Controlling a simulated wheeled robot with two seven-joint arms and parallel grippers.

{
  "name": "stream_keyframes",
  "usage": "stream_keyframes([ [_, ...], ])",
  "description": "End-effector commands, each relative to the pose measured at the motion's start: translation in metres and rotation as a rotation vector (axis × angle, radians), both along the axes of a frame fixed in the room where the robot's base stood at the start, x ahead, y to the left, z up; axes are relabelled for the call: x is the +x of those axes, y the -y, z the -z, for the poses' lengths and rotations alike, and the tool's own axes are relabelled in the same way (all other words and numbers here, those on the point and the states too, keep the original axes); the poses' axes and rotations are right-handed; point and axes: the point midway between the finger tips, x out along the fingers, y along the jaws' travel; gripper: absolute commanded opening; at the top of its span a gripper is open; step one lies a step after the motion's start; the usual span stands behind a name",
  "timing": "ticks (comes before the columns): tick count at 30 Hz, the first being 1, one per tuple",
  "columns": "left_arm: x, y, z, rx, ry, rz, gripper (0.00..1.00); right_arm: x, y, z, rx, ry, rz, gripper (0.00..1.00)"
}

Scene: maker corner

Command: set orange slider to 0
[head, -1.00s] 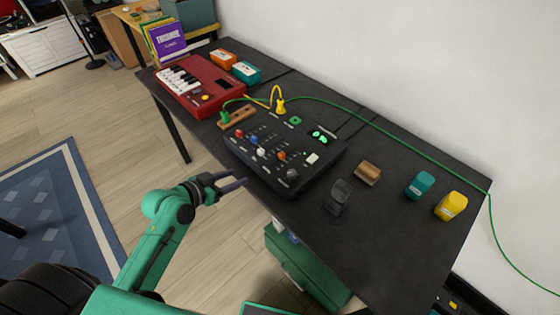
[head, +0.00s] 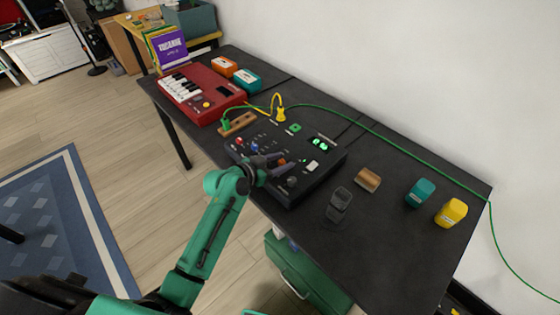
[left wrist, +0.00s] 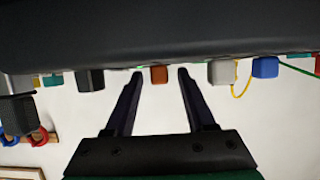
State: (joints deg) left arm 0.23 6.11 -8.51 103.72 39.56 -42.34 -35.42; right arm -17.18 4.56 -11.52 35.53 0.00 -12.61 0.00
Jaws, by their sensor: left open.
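The black control console (head: 325,172) sits near the front edge of the table and carries several coloured slider knobs. The orange slider (head: 281,162) shows only in part in the head view, with my fingers at it. My left gripper (head: 272,163) reaches over the console's front. In the left wrist view, the orange slider (left wrist: 159,75) stands between the tips of my open left gripper (left wrist: 160,80), with a gap on each side. A white knob (left wrist: 221,72) and a blue knob (left wrist: 265,67) are to its right there. My right gripper is not in view.
A green display (head: 320,145) is on the console; its digits are too small to read surely. A dark clear cup (head: 339,204), wooden block (head: 368,179), teal container (head: 420,193) and yellow container (head: 451,212) stand to the right. A red keyboard (head: 203,93) is at left.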

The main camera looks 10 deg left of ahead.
Motion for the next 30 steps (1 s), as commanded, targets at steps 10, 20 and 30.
stream_keyframes([
  [10, -0.0004, -0.0004, 0.0003, 0.001, -0.001, 0.000, 0.00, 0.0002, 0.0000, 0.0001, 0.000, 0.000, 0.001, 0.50],
  [20, -0.0006, -0.0006, 0.0005, 0.000, -0.001, 0.000, 0.00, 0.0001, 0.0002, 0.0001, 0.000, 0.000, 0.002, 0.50],
  [30, -0.0007, -0.0007, 0.0007, 0.000, -0.002, 0.000, 0.00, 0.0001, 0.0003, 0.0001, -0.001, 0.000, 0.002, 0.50],
])
